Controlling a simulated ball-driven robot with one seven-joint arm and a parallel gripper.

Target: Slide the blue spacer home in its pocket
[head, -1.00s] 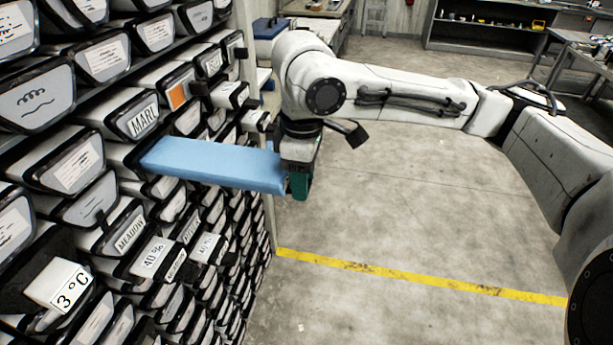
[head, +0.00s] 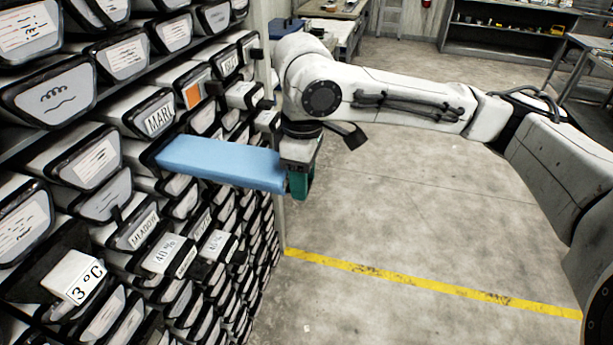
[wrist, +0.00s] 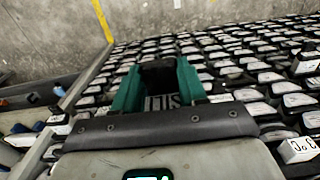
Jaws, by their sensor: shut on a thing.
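The blue spacer (head: 220,162) is a long flat light-blue bar, seen in the head view. It lies roughly level, its left end at an opening in the rack just below the liner labelled MARL (head: 158,120). Most of its length stands out of the rack face. How deep its far end goes is hidden. My gripper (head: 299,180), with green fingers, is shut on the spacer's outer right end. In the wrist view, my gripper (wrist: 160,88) shows dark between its fingers, and I cannot make out the blue spacer there.
The rack of labelled core liners fills the left side. A 3°C box (head: 74,277) and a 40% liner (head: 163,253) stick out below the spacer. Small blocks (head: 245,95) jut out near the rack's right edge. The concrete floor (head: 400,220) with a yellow line (head: 420,283) is clear.

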